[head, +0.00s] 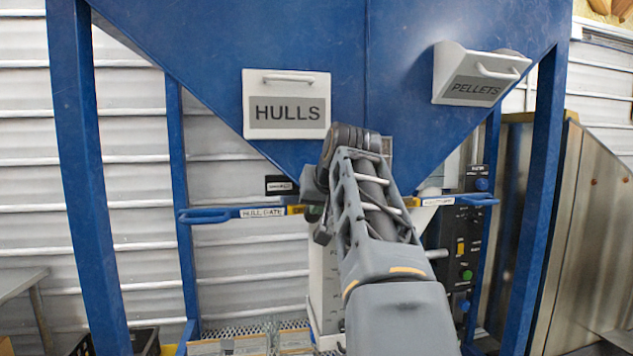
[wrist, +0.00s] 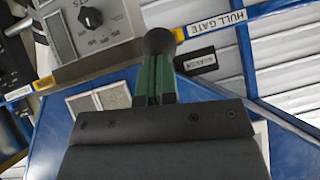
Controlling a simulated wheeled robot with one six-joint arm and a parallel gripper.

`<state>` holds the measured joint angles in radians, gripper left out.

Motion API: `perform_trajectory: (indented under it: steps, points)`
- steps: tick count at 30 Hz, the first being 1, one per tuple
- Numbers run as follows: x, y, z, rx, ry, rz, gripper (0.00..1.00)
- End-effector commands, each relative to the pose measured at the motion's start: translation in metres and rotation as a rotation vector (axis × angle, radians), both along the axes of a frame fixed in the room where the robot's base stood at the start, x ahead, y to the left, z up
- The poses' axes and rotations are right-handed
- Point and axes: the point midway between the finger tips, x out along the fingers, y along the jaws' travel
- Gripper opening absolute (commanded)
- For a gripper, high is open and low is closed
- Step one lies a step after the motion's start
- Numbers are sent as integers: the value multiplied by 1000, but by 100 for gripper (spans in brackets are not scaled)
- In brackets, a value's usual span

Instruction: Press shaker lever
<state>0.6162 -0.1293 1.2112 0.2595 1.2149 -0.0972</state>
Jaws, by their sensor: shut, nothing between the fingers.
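My gripper (head: 315,212) is at the front of the blue hopper, below its funnel, partly hidden by my own arm in the head view. In the wrist view its green fingers (wrist: 155,80) are shut side by side with nothing between them. A dark round knob (wrist: 159,40), which looks like the shaker lever's end, sits right at the fingertips; I cannot tell whether they touch. A small black-and-white label (wrist: 194,60) is beside it and also shows in the head view (head: 281,185). The lever's shaft is hidden.
The blue hopper (head: 215,45) carries a HULLS door (head: 286,83) and a PELLETS door (head: 469,90). The blue HULL GATE handle (head: 200,216) is to the left. A dark control panel (head: 466,243) with buttons is to the right. A dial (wrist: 91,17) shows in the wrist view.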

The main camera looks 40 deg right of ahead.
Motion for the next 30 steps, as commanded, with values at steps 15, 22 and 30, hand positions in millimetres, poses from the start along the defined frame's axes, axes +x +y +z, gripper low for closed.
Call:
perform_trajectory:
  steps: [15,22,30]
  points:
    - [-4,-1,40,1,1,2,0]
    - [-36,9,64,-2,-4,4,0]
    - [-69,20,89,-1,-2,7,0]
